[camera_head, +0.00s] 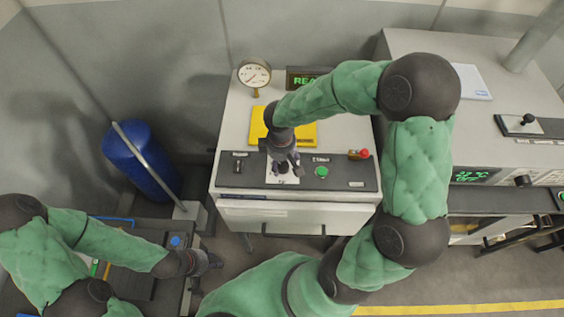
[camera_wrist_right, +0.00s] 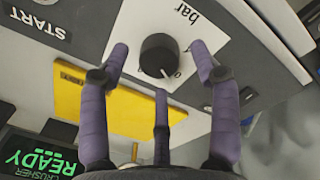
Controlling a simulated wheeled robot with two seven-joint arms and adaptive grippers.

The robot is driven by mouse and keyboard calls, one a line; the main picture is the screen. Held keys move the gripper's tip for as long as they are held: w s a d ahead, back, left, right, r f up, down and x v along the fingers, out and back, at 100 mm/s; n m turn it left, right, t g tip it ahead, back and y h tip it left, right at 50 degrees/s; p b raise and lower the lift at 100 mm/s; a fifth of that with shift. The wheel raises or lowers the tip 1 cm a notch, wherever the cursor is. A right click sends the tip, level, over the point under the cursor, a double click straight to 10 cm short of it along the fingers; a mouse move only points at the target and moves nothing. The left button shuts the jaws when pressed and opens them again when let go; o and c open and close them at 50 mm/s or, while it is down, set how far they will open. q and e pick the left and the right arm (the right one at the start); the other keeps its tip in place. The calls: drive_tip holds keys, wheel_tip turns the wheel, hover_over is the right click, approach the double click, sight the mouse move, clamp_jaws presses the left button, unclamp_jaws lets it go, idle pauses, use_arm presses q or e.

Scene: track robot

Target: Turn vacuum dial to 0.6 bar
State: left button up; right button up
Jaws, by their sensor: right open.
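The vacuum dial is a black round knob (camera_wrist_right: 158,55) on a white scale plate (camera_wrist_right: 205,22) marked "bar" in the right wrist view. Its white pointer line faces the bottom of that view, slightly right; most scale figures are hidden or too small to read. My right gripper (camera_wrist_right: 160,66) is open, its purple fingers spread around the knob with visible gaps. In the head view the right gripper (camera_head: 284,164) is over the scale plate (camera_head: 283,178) and largely covers the knob. My left gripper (camera_head: 206,262) is low at the left, away from the dial; its opening is unclear.
A round gauge (camera_head: 254,74) and a green-lit display (camera_head: 303,79) stand at the back of the machine. A yellow panel (camera_head: 301,133) lies behind the dial. A green button (camera_head: 321,172) and a red button (camera_head: 364,153) are to its right. A blue cylinder (camera_head: 141,160) stands at left.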

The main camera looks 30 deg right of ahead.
sight(281, 167)
wheel_tip(281, 167, up, 11)
drive_tip(key=shift+s+a, duration=0.15)
drive_tip(key=shift+a, duration=0.15)
drive_tip(key=shift+f, duration=0.15)
idle(0.4)
